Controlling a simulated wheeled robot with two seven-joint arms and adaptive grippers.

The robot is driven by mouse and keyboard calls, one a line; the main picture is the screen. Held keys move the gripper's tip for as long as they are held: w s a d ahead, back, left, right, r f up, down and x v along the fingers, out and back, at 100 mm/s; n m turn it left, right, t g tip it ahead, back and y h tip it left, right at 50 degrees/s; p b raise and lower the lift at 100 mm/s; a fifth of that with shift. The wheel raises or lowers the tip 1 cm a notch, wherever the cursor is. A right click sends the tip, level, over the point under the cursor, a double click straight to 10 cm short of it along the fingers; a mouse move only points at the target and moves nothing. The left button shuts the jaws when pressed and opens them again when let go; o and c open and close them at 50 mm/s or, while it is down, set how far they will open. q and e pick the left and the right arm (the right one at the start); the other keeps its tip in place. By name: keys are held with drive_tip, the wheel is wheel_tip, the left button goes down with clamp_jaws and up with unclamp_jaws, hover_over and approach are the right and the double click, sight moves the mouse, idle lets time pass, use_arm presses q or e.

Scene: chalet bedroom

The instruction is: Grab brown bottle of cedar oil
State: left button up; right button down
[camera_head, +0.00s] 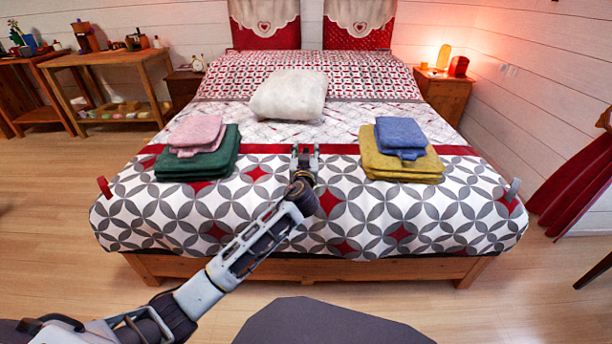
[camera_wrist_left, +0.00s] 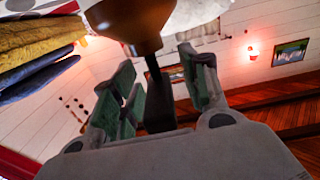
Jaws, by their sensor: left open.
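The brown bottle (camera_wrist_left: 132,22) shows large at the top of the left wrist view, where the scene appears upside down. Its rounded amber body narrows to a dark cap or dropper (camera_wrist_left: 158,108). My left gripper (camera_head: 305,156) reaches out over the middle of the bed in the head view. It is open; in the left wrist view its green-padded fingers (camera_wrist_left: 160,75) stand on either side of the dark cap, with gaps visible. I cannot tell whether either finger touches it. In the head view I cannot make out the bottle near the gripper. My right gripper is out of view.
The bed (camera_head: 440,225) fills the middle. Pink and green towels (camera_head: 205,163) lie left of my gripper, and yellow and blue towels (camera_head: 400,165) lie right. A white pillow (camera_head: 289,95) lies beyond. A lit nightstand (camera_head: 443,92) stands at the back right.

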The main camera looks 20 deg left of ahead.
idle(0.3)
use_arm(q)
clamp_jaws()
